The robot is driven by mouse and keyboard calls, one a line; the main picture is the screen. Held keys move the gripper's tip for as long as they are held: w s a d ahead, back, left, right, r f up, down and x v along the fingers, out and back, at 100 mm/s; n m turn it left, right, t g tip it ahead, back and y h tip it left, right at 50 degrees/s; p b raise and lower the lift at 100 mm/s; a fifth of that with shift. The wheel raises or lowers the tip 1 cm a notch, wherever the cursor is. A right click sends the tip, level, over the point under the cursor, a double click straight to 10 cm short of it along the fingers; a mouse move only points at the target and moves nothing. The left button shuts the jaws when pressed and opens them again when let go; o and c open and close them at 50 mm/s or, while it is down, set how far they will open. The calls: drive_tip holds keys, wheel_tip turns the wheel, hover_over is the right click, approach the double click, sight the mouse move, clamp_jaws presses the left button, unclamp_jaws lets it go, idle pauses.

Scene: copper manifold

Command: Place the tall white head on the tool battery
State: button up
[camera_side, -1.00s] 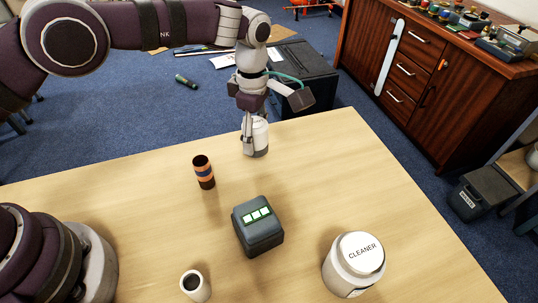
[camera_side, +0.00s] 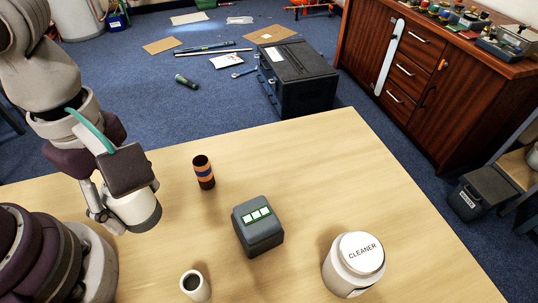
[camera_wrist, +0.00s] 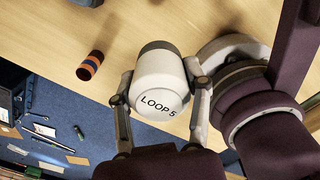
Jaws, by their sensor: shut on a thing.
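My gripper (camera_wrist: 160,88) is shut on the white head (camera_wrist: 163,78), a thick white cylinder with a grey end and the label LOOP 5. In the side view the head (camera_side: 136,207) hangs grey end down at the left of the table, partly hidden by my gripper (camera_side: 112,208). Whether it clears the table is hard to tell. The tool battery (camera_side: 258,228), a dark grey block with pale green-edged squares on its top, stands mid-table, to the right of the head and apart from it. Its top is bare. The wrist view does not show the battery.
A dark cylinder with orange and blue bands (camera_side: 203,172) stands between head and battery, towards the back. A small white open tube (camera_side: 195,286) stands in front. A white CLEANER tub (camera_side: 355,264) stands front right. The table's (camera_side: 320,150) back right is clear.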

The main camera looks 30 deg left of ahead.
drive_tip(key=s+a+f, duration=0.1)
drive_tip(key=s, duration=0.1)
hover_over(256, 215)
drive_tip(key=shift+f, duration=2.55)
drive_tip(key=o, duration=1.2)
drive_tip(key=shift+f, duration=0.15)
